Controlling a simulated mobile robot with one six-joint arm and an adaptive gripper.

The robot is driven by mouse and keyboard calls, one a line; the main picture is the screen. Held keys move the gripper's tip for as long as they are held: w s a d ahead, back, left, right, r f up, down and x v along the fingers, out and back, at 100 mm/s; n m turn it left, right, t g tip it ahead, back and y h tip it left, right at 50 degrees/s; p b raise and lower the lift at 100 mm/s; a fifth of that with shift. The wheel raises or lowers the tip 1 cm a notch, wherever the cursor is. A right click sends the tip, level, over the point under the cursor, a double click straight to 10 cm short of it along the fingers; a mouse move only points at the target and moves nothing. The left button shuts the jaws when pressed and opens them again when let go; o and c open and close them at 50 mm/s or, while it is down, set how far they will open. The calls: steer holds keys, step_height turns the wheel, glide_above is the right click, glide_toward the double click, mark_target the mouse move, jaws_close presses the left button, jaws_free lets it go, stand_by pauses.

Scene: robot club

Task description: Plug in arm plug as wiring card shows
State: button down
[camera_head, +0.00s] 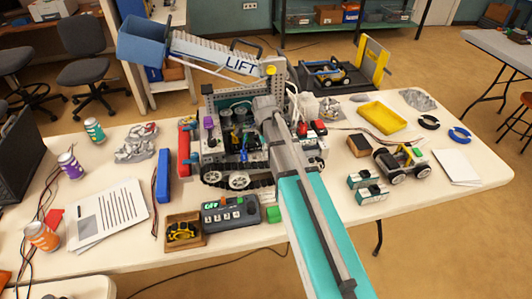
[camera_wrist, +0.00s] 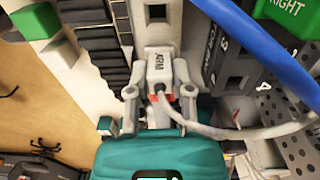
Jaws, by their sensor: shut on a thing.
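The arm plug (camera_wrist: 159,66), a pale block lettered "ARM" with orange-red at its lower end, is between the two fingers of my gripper (camera_wrist: 158,92) in the wrist view. My gripper is shut on it. A light grey cable (camera_wrist: 215,132) runs from the plug to the right. A dark numbered strip (camera_wrist: 232,72) lies to the right of the plug. I cannot tell whether the plug touches a socket. In the head view my arm reaches over the tracked robot (camera_head: 238,178) and hides the plug. I cannot make out the wiring card for certain.
A thick blue cable (camera_wrist: 245,40) crosses beside the strip, near a green block lettered "RIGHT" (camera_wrist: 288,12). Black track (camera_wrist: 100,45) lies left of the plug. The "LIFT" boom (camera_head: 212,56) rises above the robot. Printed sheets (camera_head: 108,214) and a grey control box (camera_head: 232,214) lie on the table.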

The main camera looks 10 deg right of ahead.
steer(key=shift+r, duration=0.2)
stand_by(0.5)
steer(key=shift+r+p, duration=1.75)
steer(key=shift+p, duration=0.2)
steer(key=c, duration=1.2)
jaws_free()
jaws_close()
steer(key=shift+r, duration=0.1)
